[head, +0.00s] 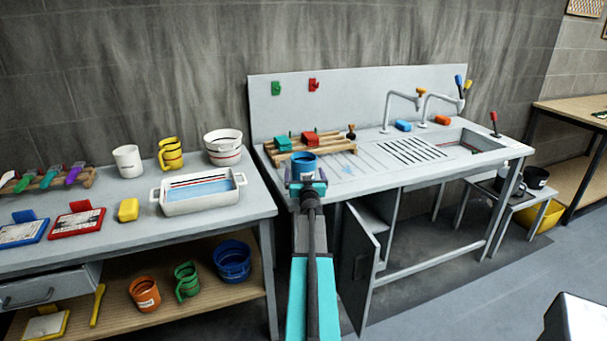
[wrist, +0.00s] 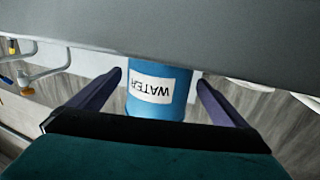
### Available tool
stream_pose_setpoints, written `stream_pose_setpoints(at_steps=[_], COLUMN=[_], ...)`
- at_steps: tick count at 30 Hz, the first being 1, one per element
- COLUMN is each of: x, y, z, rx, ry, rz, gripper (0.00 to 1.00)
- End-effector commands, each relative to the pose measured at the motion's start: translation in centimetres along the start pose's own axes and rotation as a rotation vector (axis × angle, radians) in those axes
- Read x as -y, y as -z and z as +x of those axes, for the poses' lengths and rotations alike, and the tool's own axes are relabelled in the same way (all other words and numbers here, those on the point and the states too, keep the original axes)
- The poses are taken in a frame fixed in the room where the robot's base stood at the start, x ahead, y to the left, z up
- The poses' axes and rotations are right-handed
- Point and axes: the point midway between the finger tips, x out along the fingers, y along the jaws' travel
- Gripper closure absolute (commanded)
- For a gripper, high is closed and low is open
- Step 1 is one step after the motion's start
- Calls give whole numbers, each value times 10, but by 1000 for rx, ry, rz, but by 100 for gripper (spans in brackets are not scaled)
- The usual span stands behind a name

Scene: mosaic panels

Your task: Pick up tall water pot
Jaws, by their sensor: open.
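The tall blue water pot (head: 303,163) stands upright at the front left corner of the sink counter. In the wrist view the pot (wrist: 172,76) appears upside down, with a white "WATER" label facing me. My gripper (head: 307,187) is right in front of the pot and hides its lower part in the head view. In the wrist view my gripper (wrist: 160,80) is open, with one dark finger on each side of the pot. Gaps show between the fingers and the pot, and it is not clamped.
Behind the pot, a wooden rack (head: 340,147) holds a green and a red item. The left bench has a white basin (head: 202,205), a yellow sponge (head: 128,210) and several mugs. A cabinet door (head: 358,255) hangs open below the sink counter. The drainboard (head: 372,162) to the right is clear.

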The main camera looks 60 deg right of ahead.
Motion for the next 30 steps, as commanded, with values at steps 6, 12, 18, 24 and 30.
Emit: stream_pose_setpoints(at_steps=[6, 12, 18, 24, 30], x=[0, 0, -1, -1, -1], y=[0, 0, 0, 0, 0], z=[19, 27, 27, 27, 27], rx=[0, 0, 0, 0, 0], ry=[-1, -1, -1, -2, -2], rz=[2, 1, 1, 1, 1], gripper=[3, 3, 3, 3, 4])
